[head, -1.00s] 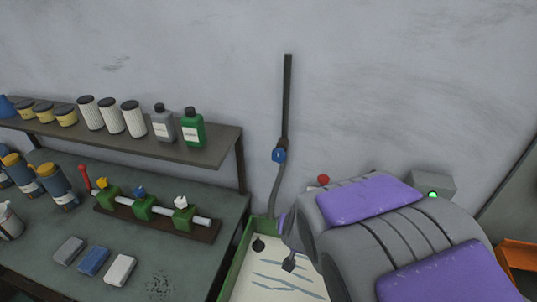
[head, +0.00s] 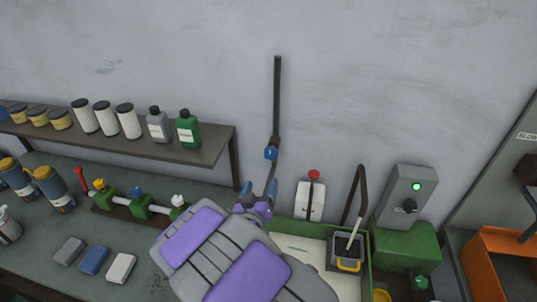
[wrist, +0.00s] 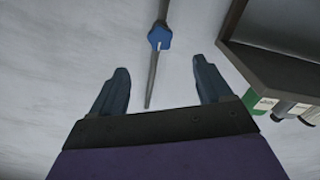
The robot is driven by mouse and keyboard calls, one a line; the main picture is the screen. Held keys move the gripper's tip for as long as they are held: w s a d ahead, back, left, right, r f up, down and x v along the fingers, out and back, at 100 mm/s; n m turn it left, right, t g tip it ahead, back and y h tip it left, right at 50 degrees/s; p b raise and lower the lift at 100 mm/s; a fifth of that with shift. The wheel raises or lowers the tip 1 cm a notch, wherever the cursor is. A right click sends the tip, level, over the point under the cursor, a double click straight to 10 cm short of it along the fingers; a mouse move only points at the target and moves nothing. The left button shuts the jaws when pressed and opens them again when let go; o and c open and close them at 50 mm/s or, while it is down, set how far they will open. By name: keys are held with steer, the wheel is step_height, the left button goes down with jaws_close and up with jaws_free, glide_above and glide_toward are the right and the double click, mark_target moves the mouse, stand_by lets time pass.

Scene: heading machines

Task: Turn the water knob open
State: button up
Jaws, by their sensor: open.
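The blue water knob (head: 271,152) sits on a dark vertical pipe (head: 277,95) against the grey wall, right of the shelf. In the wrist view the knob (wrist: 160,38) shows beyond the fingertips, roughly centred between them, and is not touched. My gripper (head: 257,188) is just below the knob in the head view, partly hidden by my purple and grey arm.
A shelf (head: 180,146) with filters and bottles is at the left, above a workbench (head: 45,222). At the right are a red-topped switch (head: 313,188), a grey control box (head: 408,195) with a green light, and an orange bin (head: 485,262). The wall around the pipe is clear.

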mark_target(270, 157)
steer(key=w+d, duration=0.1)
steer(key=w, duration=0.4)
steer(key=w+d, duration=0.1)
steer(key=w, duration=0.4)
steer(key=w+d, duration=0.1)
steer(key=w, duration=0.4)
steer(key=shift+w+f, duration=0.1)
steer(key=shift+w, duration=0.3)
steer(key=shift+c, duration=0.4)
steer(key=c, duration=1)
steer(key=shift+o, duration=0.2)
